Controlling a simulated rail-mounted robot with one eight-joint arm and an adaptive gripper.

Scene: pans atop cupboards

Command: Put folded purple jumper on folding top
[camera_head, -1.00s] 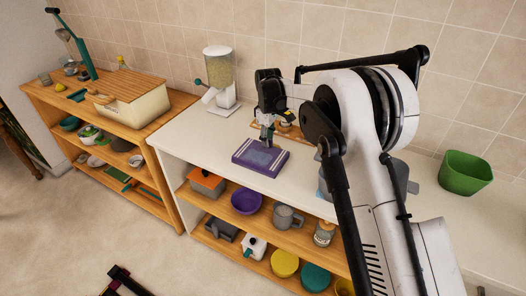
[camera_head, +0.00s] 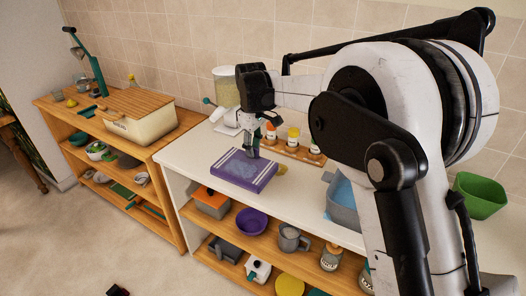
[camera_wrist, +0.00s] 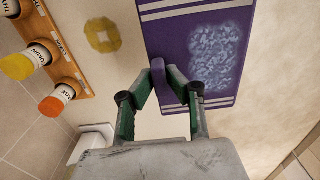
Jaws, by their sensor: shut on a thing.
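The folded purple jumper (camera_head: 246,169) has pale stripes and a pale blue patch. It lies flat at the left part of the white counter (camera_head: 208,145); I cannot tell whether it is slightly raised. My gripper (camera_head: 252,148) is at its back edge. In the wrist view, the green-sided fingers of my gripper (camera_wrist: 174,88) are shut on a pinched edge of the jumper (camera_wrist: 172,45). A wooden top (camera_head: 137,101) covers a cream box on the left cupboard; I cannot tell whether this is the folding top.
Jars with orange and yellow caps (camera_head: 293,137) stand in a wooden rack behind the jumper. A yellow ring-like thing (camera_head: 281,169) is beside it. A grain dispenser (camera_head: 226,90), a blue-grey container (camera_head: 343,200) and a green bowl (camera_head: 480,195) also occupy the counter.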

